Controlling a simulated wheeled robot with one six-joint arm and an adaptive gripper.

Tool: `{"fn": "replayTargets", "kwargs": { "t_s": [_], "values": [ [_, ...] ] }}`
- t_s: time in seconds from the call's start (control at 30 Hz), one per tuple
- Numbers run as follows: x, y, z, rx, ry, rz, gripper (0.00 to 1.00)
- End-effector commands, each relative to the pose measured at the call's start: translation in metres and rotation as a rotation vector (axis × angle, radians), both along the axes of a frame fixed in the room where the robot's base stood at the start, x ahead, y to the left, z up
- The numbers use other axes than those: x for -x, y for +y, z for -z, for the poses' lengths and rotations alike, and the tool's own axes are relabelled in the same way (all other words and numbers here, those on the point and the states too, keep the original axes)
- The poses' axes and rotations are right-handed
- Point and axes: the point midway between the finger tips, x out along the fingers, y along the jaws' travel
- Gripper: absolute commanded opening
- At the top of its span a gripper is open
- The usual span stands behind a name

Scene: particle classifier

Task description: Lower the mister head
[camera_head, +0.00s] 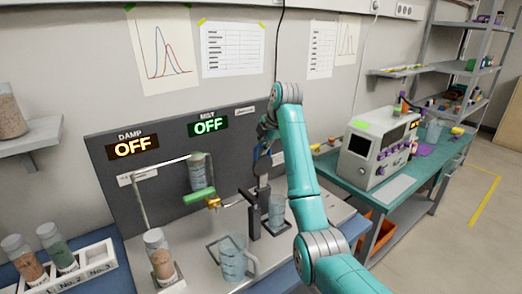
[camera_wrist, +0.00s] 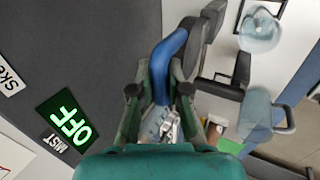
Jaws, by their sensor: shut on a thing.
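My gripper (camera_head: 265,135) is at the back panel, above a black stand (camera_head: 254,218). In the wrist view my gripper (camera_wrist: 160,92) is shut on a curved blue handle (camera_wrist: 168,48), which seems to belong to the mister head. The handle joins dark grey parts (camera_wrist: 208,28) beside the fingers. In the head view the blue part (camera_head: 257,156) shows only narrowly beside my wrist, so the head's height above the stand is hard to tell. The MIST sign (camera_head: 208,125) reads OFF in green.
A clear jug (camera_head: 233,262) stands in front of the stand, and a clear container (camera_head: 277,212) stands beside it. A green-handled brass valve (camera_head: 201,196) is under a hanging cylinder to the left. The DAMP sign (camera_head: 132,147) reads OFF. A vial (camera_head: 160,258) stands front left.

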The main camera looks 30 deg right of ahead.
Motion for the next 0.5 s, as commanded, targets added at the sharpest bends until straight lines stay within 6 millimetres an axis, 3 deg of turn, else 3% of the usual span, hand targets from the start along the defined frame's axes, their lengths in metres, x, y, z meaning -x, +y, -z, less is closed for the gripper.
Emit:
{"fn": "replayTargets", "kwargs": {
  "t_s": [0.2,0.5],
  "values": [
    [0.0122,-0.0004,0.0028,-0.001,0.005,0.0,0.0],
    [0.0131,-0.0002,0.0029,-0.002,0.006,-0.001,0.0]
  ]
}}
